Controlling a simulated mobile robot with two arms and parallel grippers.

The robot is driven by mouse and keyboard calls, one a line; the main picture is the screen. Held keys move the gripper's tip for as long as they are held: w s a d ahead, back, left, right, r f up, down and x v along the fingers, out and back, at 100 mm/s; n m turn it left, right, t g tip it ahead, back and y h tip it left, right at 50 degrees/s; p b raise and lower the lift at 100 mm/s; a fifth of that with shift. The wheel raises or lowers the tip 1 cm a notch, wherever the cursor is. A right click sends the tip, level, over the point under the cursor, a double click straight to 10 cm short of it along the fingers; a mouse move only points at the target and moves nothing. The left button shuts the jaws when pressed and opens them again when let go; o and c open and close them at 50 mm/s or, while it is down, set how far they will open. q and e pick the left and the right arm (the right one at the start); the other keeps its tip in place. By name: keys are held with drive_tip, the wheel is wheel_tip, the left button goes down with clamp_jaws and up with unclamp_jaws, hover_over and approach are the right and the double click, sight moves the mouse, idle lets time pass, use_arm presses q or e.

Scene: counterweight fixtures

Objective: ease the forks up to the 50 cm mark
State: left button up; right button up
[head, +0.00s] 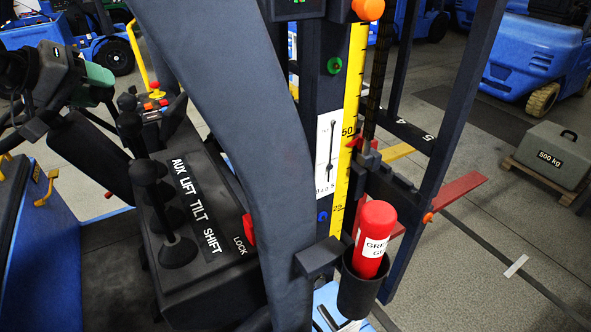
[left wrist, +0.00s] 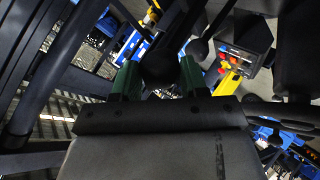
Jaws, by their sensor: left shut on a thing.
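The mast scale (head: 346,160) is a yellow strip with black marks, 50 above 25. A red pointer (head: 354,143) on the fork carriage (head: 388,183) sits slightly below the 50 mark. A red fork (head: 458,190) reaches out to the right, above the floor. The lever console (head: 195,235) is labelled AUX, LIFT, TILT, SHIFT and carries black-knobbed levers. My left gripper (head: 96,84) is at the far end of the lever row. In the left wrist view its green fingers are shut on a dark round knob (left wrist: 160,66). I cannot tell which lever it belongs to.
A broad dark curved post (head: 225,110) crosses the view between console and mast. A red canister (head: 374,238) stands in a black holder beside the mast. A 500 kg weight (head: 550,155) rests on a pallet at right. Blue trucks (head: 535,55) stand behind.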

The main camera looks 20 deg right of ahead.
idle(0.3)
use_arm(q)
drive_tip(key=shift+w+d+r, duration=0.1)
drive_tip(key=shift+w+d, duration=0.05)
drive_tip(key=shift+d, duration=0.55)
drive_tip(key=shift+w+d, duration=0.15)
drive_tip(key=shift+d, duration=0.7)
drive_tip(key=o, duration=0.8)
